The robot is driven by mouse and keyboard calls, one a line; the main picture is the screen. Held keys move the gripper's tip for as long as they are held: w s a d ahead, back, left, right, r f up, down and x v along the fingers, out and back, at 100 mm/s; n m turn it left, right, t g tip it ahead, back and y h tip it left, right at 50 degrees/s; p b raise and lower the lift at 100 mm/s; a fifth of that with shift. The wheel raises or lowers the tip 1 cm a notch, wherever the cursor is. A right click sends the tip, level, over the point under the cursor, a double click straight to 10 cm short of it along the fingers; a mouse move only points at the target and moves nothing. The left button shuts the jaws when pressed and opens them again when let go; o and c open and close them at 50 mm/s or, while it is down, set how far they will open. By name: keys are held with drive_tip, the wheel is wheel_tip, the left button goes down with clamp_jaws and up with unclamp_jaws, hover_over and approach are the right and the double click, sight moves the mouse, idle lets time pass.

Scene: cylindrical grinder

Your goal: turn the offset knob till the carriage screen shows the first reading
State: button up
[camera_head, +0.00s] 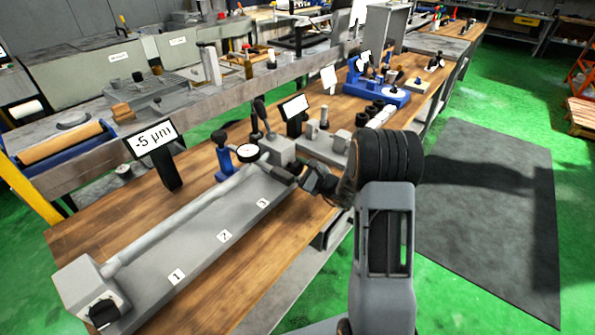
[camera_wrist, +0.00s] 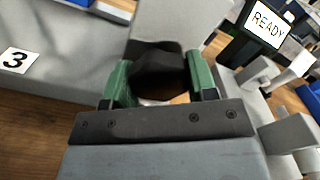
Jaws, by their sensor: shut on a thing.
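A dark knob (camera_wrist: 160,72) sits between the green fingers of my gripper (camera_wrist: 158,88) in the wrist view, and the gripper is shut on it. The knob is on a grey block beside the label 3; I cannot read any marks on it. In the head view my gripper (camera_head: 305,176) reaches the right end of the long grey machine bed, and its fingers and the knob are mostly hidden by my wrist. A screen (camera_head: 155,138) on a black stand behind the bed reads "-5 µm". Another screen (camera_wrist: 268,22) in the wrist view reads "READY".
A long round bar (camera_head: 175,222) lies along the bed, with labels 1, 2 and 3 in front. A dial gauge (camera_head: 247,152) touches or nearly touches its right part. A blue machine (camera_head: 378,92) stands farther back on the wooden bench. A grey mat (camera_head: 490,210) on the floor is clear.

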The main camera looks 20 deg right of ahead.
drive_tip(key=m, duration=0.5)
drive_tip(key=shift+m, duration=0.3)
drive_tip(key=m+p, duration=0.2)
drive_tip(key=m, duration=0.4)
drive_tip(key=shift+s+a, duration=0.1)
drive_tip(key=shift+a, duration=0.05)
drive_tip(key=shift+f, duration=0.1)
drive_tip(key=o, duration=0.9)
drive_tip(key=shift+o, duration=0.2)
drive_tip(key=b+v, duration=0.1)
drive_tip(key=v, duration=1.2)
drive_tip(key=shift+s+d, duration=0.3)
